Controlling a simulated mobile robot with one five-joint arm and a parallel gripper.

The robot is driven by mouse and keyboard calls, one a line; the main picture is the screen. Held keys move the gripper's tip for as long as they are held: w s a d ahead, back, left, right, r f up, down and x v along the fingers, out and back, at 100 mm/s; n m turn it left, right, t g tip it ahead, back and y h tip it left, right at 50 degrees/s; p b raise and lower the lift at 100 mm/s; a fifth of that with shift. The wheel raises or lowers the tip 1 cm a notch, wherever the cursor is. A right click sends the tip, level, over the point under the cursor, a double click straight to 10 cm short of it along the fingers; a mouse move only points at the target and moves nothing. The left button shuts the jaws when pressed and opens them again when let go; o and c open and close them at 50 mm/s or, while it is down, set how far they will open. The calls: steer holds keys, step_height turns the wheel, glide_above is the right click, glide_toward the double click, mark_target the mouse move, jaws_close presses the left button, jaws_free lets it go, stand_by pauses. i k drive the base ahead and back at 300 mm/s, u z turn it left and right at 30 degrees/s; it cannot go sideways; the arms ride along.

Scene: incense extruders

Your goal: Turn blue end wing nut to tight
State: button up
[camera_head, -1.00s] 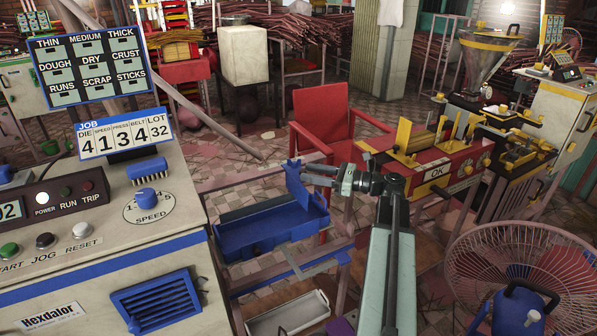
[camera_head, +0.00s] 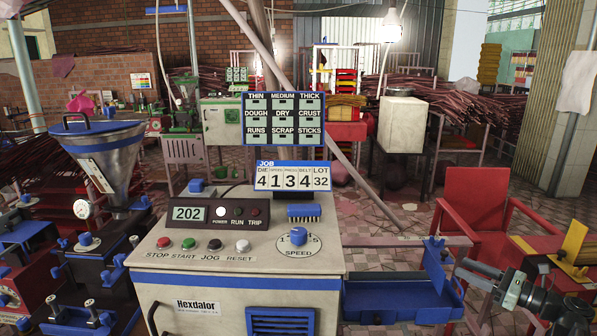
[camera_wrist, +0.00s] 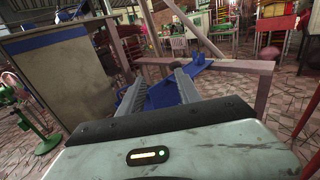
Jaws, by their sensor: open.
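A blue-trimmed machine with a steel hopper (camera_head: 108,165) stands at the left in the head view. I cannot tell which is the blue end wing nut.
The Hexdalor control cabinet (camera_head: 235,290) stands between my gripper and the hopper machine. A blue tray (camera_head: 395,302) is beside the cabinet. A red chair (camera_head: 475,215) is at the right. Tiled floor (camera_head: 400,205) shows behind the tray.

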mark_target(435, 244)
steer(key=k, duration=0.85)
